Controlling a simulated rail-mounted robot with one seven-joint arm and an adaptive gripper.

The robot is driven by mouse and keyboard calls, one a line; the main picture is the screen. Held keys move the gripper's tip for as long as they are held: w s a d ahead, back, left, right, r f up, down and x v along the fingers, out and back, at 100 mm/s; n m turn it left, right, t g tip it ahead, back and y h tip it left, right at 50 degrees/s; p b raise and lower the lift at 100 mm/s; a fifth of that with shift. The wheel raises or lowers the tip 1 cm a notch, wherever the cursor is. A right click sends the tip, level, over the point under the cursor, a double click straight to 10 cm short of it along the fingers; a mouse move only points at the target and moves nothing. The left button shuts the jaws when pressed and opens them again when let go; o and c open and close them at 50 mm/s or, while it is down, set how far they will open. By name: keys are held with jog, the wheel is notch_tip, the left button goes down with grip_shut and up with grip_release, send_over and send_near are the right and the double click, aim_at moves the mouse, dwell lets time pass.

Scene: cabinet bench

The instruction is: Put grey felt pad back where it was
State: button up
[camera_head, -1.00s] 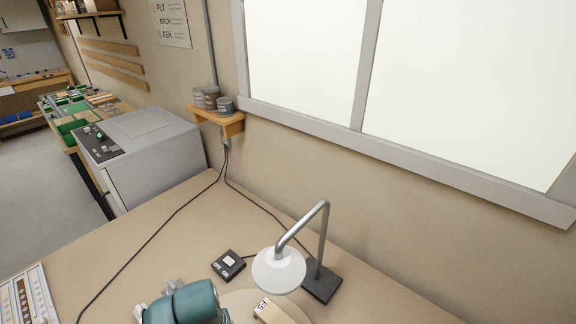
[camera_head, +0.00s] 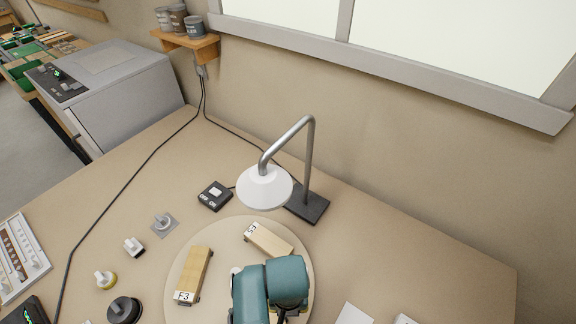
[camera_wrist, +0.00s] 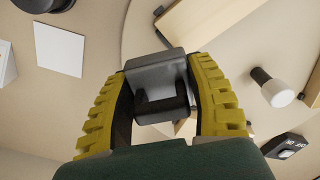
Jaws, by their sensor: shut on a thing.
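My gripper (camera_wrist: 160,100) has yellow ribbed fingers and is shut on a grey block-like piece (camera_wrist: 155,72) with a dark notched lower part. I cannot tell for sure whether this piece is the grey felt pad. In the head view my teal wrist covers the gripper and the held piece, over the front right of the round board. A flat grey square (camera_head: 163,225) with a pale knob on it lies on the bench left of the board.
The round board (camera_head: 190,245) carries wooden blocks F3 (camera_head: 196,272) and another (camera_head: 268,239). A lamp (camera_head: 265,187) stands behind it, beside a black switch box (camera_head: 215,196). Small knobbed parts (camera_head: 105,280) lie left. A white card (camera_wrist: 58,50) lies on clear bench.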

aim_at(288, 313)
notch_tip(288, 313, down, 5)
jog(key=b, duration=0.3)
notch_tip(288, 313, up, 29)
jog(key=s+p, duration=0.1)
jog(key=p, duration=3.5)
jog(key=shift+s+f+p, duration=0.2)
jog(key=shift+s+p, duration=0.2)
jog(key=shift+f, duration=0.1)
